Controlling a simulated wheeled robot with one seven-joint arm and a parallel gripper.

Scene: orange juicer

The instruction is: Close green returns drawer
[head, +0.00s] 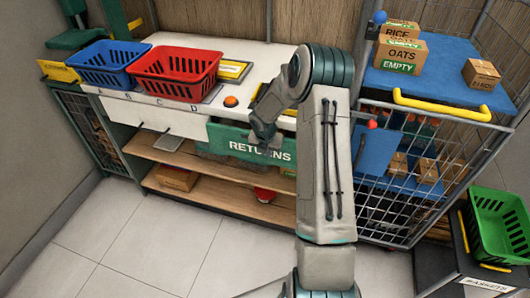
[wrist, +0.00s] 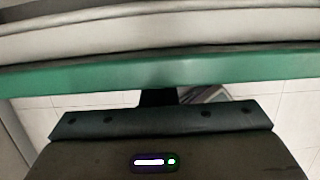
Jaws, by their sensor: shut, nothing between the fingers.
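The green returns drawer (head: 228,141) sits under the white counter, its front marked RETURNS. Its front lies close below the counter edge in the head view, and I see no clear gap there. My gripper (head: 266,143) is shut and empty, in front of the drawer's face, covering part of it. In the wrist view a green strip (wrist: 160,73), which looks like the drawer's front, runs across just beyond my dark fingers (wrist: 158,97). The fingers meet its lower edge in the picture; whether they touch it I cannot tell.
A blue basket (head: 108,62) and a red basket (head: 175,73) stand on the counter (head: 258,60). Wooden shelves (head: 225,200) lie below. A wire cage cart (head: 430,150) stands to the right, with a green basket (head: 500,222) beyond. The floor in front is clear.

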